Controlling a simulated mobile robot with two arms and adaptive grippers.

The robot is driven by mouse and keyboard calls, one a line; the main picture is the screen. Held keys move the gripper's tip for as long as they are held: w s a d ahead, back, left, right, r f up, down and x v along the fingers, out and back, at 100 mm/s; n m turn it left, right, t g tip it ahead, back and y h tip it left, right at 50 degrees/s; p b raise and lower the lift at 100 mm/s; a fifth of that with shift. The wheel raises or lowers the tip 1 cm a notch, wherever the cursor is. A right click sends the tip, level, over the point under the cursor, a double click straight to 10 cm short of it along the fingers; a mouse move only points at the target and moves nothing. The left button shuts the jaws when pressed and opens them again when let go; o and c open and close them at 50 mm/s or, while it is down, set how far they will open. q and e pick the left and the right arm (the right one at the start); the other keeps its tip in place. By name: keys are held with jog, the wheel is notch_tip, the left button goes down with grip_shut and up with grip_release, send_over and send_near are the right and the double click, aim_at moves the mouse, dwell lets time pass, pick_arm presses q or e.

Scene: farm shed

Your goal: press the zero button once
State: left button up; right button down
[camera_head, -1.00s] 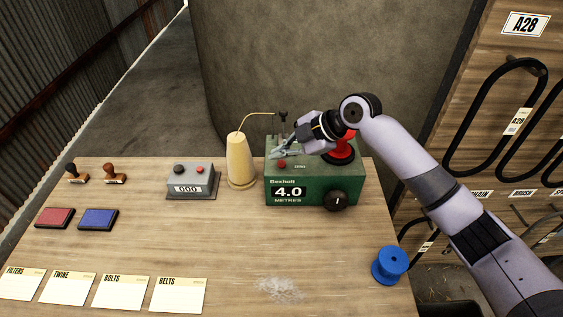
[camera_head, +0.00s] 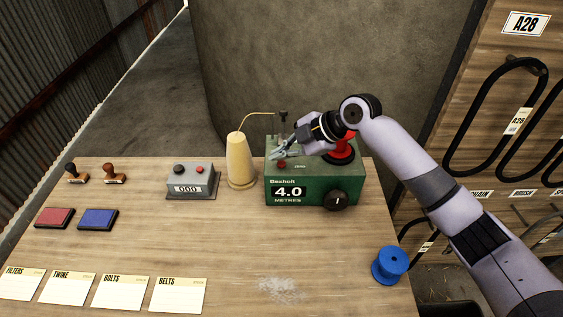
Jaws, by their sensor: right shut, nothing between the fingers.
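The green Bexholt machine (camera_head: 312,190) stands at the back of the bench and reads 4.0 metres. A small red button (camera_head: 282,165) is on its top, with a small label beside it that seems to read zero. My right gripper (camera_head: 275,156) is shut and empty. Its fingertips are over the left part of the machine's top, just behind the red button in the picture. I cannot tell how high above the top they are. My left gripper is not in view.
A grey counter box (camera_head: 188,189) reading 000 has a black and a red button. A cream twine cone (camera_head: 240,160) stands left of the machine, its strand running to it. A black knob (camera_head: 335,201) is on the machine's front. A blue spool (camera_head: 390,265) sits at the right edge.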

aim_at(281, 165)
jog(key=shift+f, duration=0.3)
jog(key=shift+f+b, duration=0.35)
jog(key=shift+f, duration=0.15)
dwell(0.5)
dwell(0.4)
jog(key=shift+r+p, duration=0.65)
jog(key=shift+r, duration=0.3)
notch_tip(281, 165, up, 5)
jog(key=p, duration=0.3)
jog(key=shift+p, duration=0.35)
